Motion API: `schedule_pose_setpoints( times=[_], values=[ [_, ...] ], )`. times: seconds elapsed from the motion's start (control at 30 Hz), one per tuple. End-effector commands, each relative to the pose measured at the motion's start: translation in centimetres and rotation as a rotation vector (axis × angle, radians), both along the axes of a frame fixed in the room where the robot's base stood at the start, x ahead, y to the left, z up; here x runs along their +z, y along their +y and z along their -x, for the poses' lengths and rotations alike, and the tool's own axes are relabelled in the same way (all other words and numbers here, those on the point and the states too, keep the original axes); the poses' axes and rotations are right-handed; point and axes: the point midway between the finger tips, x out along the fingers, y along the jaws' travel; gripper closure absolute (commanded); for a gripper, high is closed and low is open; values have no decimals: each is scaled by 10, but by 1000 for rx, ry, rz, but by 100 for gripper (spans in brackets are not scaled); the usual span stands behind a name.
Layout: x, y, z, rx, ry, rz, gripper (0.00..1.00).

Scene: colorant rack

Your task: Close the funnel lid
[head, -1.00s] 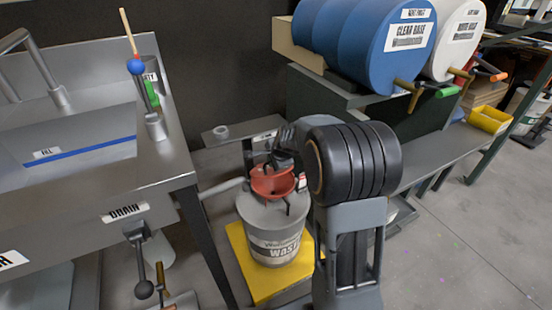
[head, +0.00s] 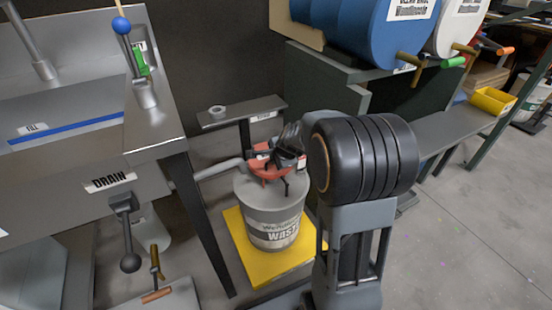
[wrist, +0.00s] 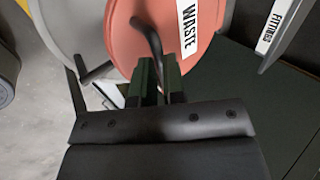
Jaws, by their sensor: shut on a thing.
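The red funnel (head: 259,172) sits on top of the grey waste drum (head: 272,222) in the head view. In the wrist view its red lid (wrist: 125,45) appears as a round disc with a white "WASTE" label, and part of the drum (wrist: 65,25) shows behind it. A black curved handle (wrist: 148,35) runs from the lid down between my fingers. My gripper (wrist: 158,78) is shut on this handle, and it is also above the funnel in the head view (head: 285,160). My gripper hides part of the funnel, and I cannot tell if the lid lies flush.
The drum stands on a yellow platform (head: 237,240). A sink bench with a drain lever (head: 125,225) is at left. A small grey shelf (head: 243,109) is behind, and blue barrels (head: 380,25) are on a rack at upper right. Open floor lies at right.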

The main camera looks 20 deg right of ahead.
Motion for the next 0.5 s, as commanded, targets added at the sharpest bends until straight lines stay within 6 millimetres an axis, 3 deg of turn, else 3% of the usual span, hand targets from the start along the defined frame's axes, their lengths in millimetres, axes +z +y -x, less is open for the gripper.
schedule_pose_setpoints(
  times=[0.03, 0.37, 0.4, 0.5],
  values=[
    [-19, 0, 10, 3, 44, -8, 100],
    [-19, -1, 10, 2, 44, -6, 100],
    [-19, -1, 10, 3, 44, -5, 88],
    [-19, -1, 10, 4, 43, -6, 78]
  ],
)
